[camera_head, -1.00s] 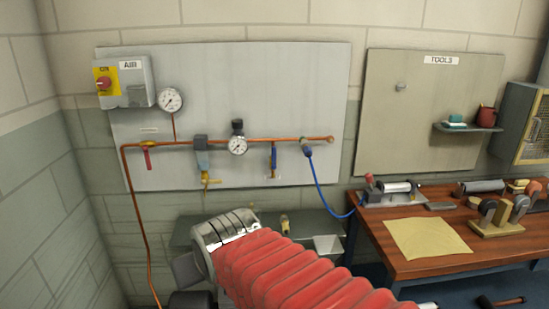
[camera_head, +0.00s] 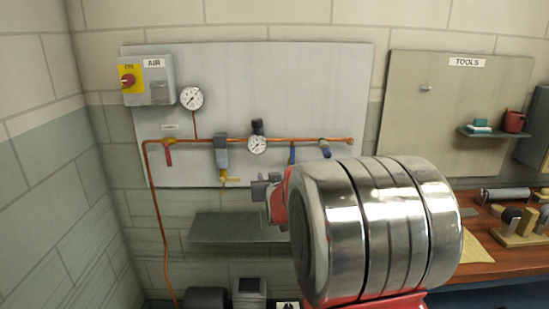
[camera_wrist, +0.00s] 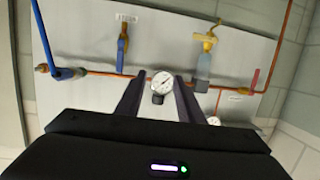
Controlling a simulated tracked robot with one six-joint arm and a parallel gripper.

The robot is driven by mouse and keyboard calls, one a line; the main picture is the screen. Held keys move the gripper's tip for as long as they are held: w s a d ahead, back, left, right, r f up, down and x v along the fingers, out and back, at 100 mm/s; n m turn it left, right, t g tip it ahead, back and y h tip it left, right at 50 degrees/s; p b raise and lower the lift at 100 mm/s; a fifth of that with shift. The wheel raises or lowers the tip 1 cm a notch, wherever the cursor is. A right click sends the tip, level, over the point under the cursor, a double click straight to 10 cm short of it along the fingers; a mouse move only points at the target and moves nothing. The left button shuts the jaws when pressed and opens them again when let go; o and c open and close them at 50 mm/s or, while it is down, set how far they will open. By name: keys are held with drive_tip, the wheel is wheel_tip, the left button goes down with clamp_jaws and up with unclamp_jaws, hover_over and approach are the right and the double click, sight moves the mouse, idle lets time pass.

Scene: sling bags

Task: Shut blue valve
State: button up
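The blue valve (camera_head: 292,153) is on the copper pipe, right of the regulator gauge; my arm covers its lower end in the head view. In the wrist view its blue handle (camera_wrist: 123,45) stands crosswise to the pipe, left of my fingers. My gripper (camera_wrist: 158,82) is open and empty, its two dark fingers apart with the gauge (camera_wrist: 162,84) showing between them. The fingers look short of the board, but the exact distance cannot be told.
A red valve (camera_head: 168,155), a yellow valve (camera_head: 229,181) and a blue hose fitting (camera_head: 325,149) share the copper pipe (camera_head: 200,140). The blue hose (camera_wrist: 42,35) runs along the left in the wrist view. A grey shelf (camera_head: 225,228) lies below the board; a workbench (camera_head: 500,266) stands right.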

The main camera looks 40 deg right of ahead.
sight(293, 157)
drive_tip(key=d+f+m+t+h, duration=0.1)
drive_tip(key=d+f+h, duration=0.1)
drive_tip(key=d, duration=0.9)
drive_tip(key=shift+w+d+f+h, duration=0.15)
drive_tip(key=shift+w+d+h, duration=0.05)
drive_tip(key=shift+w+h, duration=0.25)
drive_tip(key=shift+x, duration=6.85)
drive_tip(key=shift+d, duration=0.1)
drive_tip(key=shift+c, duration=0.6)
drive_tip(key=shift+s, duration=0.1)
clamp_jaws()
